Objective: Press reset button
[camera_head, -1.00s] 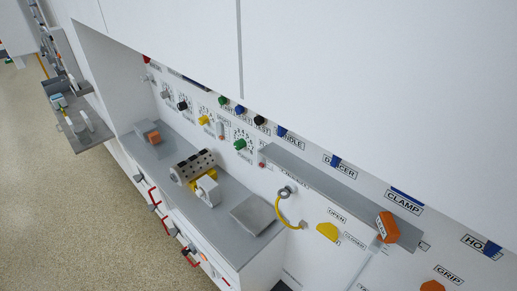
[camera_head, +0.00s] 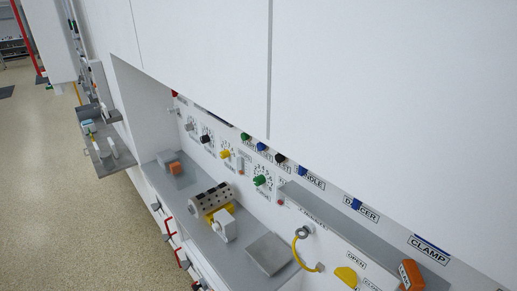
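A row of three small round buttons sits on the white panel under the upper cabinet: a green one (camera_head: 245,136), a blue one (camera_head: 262,146) and a black one (camera_head: 280,157). The small labels below them are hard to read; the blue one's label may say RESET. The upper white cabinet's lower edge runs just above the buttons. Neither my left nor my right gripper is in view, and nothing touches the buttons.
Below the buttons are a green knob (camera_head: 260,181), a yellow knob (camera_head: 224,154) and a grey shelf (camera_head: 345,222) jutting out. The grey counter (camera_head: 213,241) holds a perforated block (camera_head: 209,199) and a flat grey plate (camera_head: 269,253). Open floor (camera_head: 50,200) lies at left.

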